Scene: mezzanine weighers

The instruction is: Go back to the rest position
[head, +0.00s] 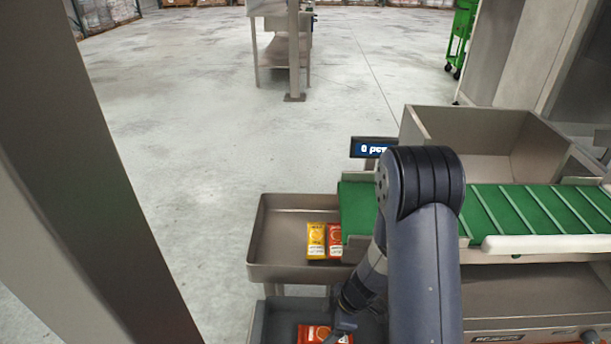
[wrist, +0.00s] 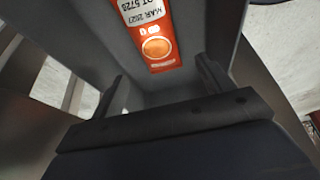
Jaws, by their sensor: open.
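My gripper (wrist: 164,84) is open in the wrist view, with its two fingers spread and nothing between them. It is low over a dark grey bin (head: 258,325), at the bottom of the head view. An orange-red packet (wrist: 152,38) with a white printed label lies in the bin, beyond the fingertips; the head view shows part of it (head: 310,334). My arm hides the right part of the bin and most of the gripper in the head view.
A steel tray (head: 275,272) above the bin holds a yellow packet (head: 316,240) and a red packet (head: 334,240). A green cleated conveyor (head: 520,208), a steel hopper (head: 465,128) and a display (head: 370,148) stand right. A post (head: 85,170) rises left. Open floor lies beyond.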

